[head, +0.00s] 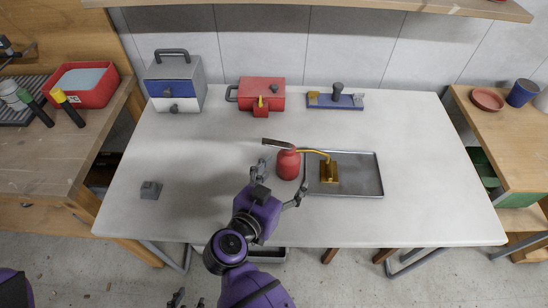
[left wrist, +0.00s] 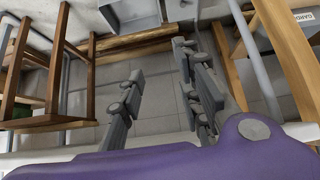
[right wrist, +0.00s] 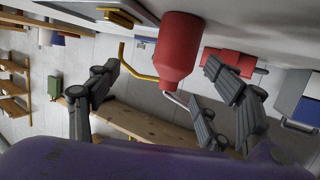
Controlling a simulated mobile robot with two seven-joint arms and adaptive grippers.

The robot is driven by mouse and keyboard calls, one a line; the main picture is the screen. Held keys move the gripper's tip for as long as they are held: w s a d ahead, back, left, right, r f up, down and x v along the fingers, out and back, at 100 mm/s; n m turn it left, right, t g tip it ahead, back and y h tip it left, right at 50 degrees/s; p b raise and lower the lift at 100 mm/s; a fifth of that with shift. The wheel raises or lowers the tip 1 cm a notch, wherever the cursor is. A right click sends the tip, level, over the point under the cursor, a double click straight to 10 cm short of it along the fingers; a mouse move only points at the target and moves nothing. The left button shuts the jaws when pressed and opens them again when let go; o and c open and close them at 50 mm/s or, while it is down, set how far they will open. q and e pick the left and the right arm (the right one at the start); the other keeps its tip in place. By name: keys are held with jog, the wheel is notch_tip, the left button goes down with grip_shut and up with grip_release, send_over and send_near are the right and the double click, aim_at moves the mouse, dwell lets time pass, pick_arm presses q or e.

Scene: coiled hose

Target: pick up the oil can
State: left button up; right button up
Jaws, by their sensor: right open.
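The oil can (head: 288,164) is red, with a grey lever on top and a thin yellow spout pointing right. It stands upright on the white table, just left of a metal tray. My right gripper (head: 281,181) is open at the can's near side, one finger to each side. In the right wrist view, the oil can (right wrist: 178,52) shows upside down between the spread fingers of my right gripper (right wrist: 162,70); I cannot tell whether they touch it. My left gripper (left wrist: 158,62) is open and empty, low over the floor in front of the table.
The metal tray (head: 361,178) holds a brass block (head: 329,172), with the spout tip above or near it. The table's right side is clear.

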aim_at(283, 166)
jog(key=shift+w+a+g, duration=0.15)
jog(key=shift+a, duration=0.35)
jog(key=shift+w+a+g, duration=0.15)
jog(key=shift+a, duration=0.3)
jog(key=shift+w+d+f+y, duration=0.2)
jog(key=shift+w+f+y, duration=0.15)
jog(key=shift+w, duration=0.3)
jog(key=shift+w+d+f, duration=0.15)
jog(key=shift+w, duration=0.35)
jog(key=x, duration=0.5)
jog(key=shift+d, duration=0.1)
pick_arm(q)
jog(key=shift+s+d+r, duration=0.1)
jog(key=shift+d, duration=0.9)
pick_arm(e)
jog(key=c, duration=1.4)
